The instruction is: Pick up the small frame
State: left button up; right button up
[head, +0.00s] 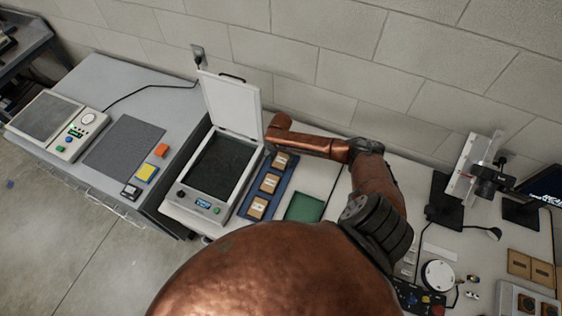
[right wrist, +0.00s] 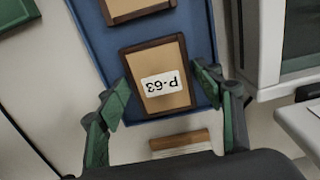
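The small frame (right wrist: 172,96), brown-edged with a tan face and a label reading P-63 upside down, lies in a blue tray (right wrist: 200,20) in the right wrist view. In the head view it appears to be the farthest frame (head: 281,160) of the row in the blue tray (head: 252,197). My right gripper (right wrist: 164,90) is open, with its green-padded fingers on either side of the frame's near half in the wrist view. Small gaps show beside the frame; its height above it is unclear. The right fingers are not clear in the head view. My left gripper is not in view.
Two more frames (head: 269,183) (head: 258,208) share the tray. A scanner with a raised lid (head: 232,103) stands left of it, a green mat (head: 305,207) right. A wooden-edged object (right wrist: 180,142) lies past the tray's end. The wall is close behind.

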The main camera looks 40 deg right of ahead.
jog(key=c, duration=0.8)
jog(key=shift+r, duration=0.1)
